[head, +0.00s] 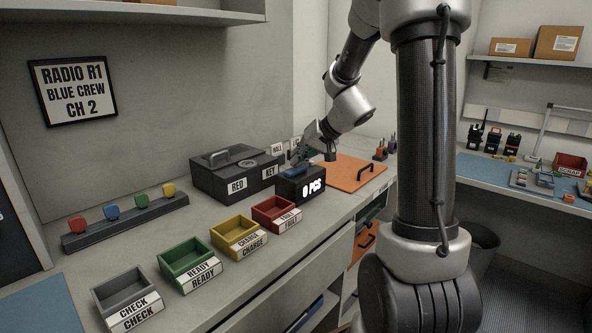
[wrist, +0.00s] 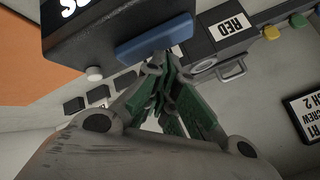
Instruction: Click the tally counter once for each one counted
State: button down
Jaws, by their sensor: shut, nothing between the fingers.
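The tally counter (head: 300,190) is a black box on the bench reading "0 PCS". Its blue push bar (head: 291,173) is on top, and the bar also shows in the wrist view (wrist: 155,38), where the counter body (wrist: 105,25) fills the upper left. My gripper (head: 295,159) is shut and empty, just above the bar in the head view. In the wrist view its fingertips (wrist: 158,62) are close to the bar; I cannot tell whether they touch it. Several radios (head: 492,138) stand on the right-hand bench.
Grey (head: 125,287), green (head: 188,257), yellow (head: 240,232) and red (head: 276,210) bins line the front. An orange board (head: 345,173) lies to the right. A wall sign (head: 73,90) reads "RADIO R1 BLUE CREW CH 2".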

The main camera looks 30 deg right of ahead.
aim_at(298, 168)
jog(key=shift+f, duration=0.45)
dwell(0.3)
dwell(0.3)
jog(key=shift+r, duration=0.9)
jog(key=shift+r, duration=2.55)
notch_tip(298, 168, up, 4)
jog(key=shift+f, duration=0.15)
jog(key=shift+f, duration=0.15)
